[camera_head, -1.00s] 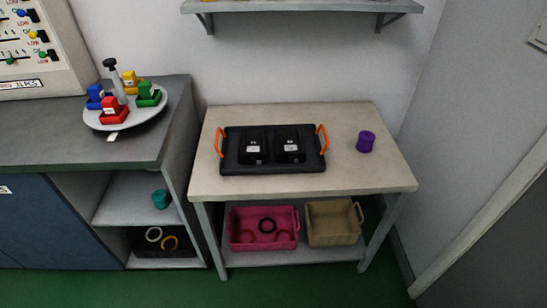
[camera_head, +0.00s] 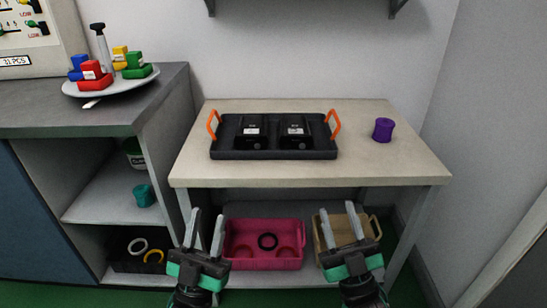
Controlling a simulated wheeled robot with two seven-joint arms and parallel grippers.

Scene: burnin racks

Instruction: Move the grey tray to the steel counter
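A dark grey tray (camera_head: 222,151) with two orange handles sits on the beige-topped table in the middle. Two black blocks with white labels, a left one (camera_head: 252,140) and a right one (camera_head: 297,138), stand in it. A dark grey counter (camera_head: 150,98) is at the left; it may be the steel counter. My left gripper (camera_head: 206,231) is open and empty, in front of the table at lower-shelf height in the picture. My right gripper (camera_head: 340,229) is open and empty, also in front of the table. Both are apart from the tray.
A purple spool (camera_head: 383,130) stands on the table (camera_head: 400,160) at right. A white turntable (camera_head: 110,86) with several coloured blocks stands on the counter. A pink bin (camera_head: 262,264) and a tan bin (camera_head: 375,228) are on the lower shelf. A wall shelf hangs above.

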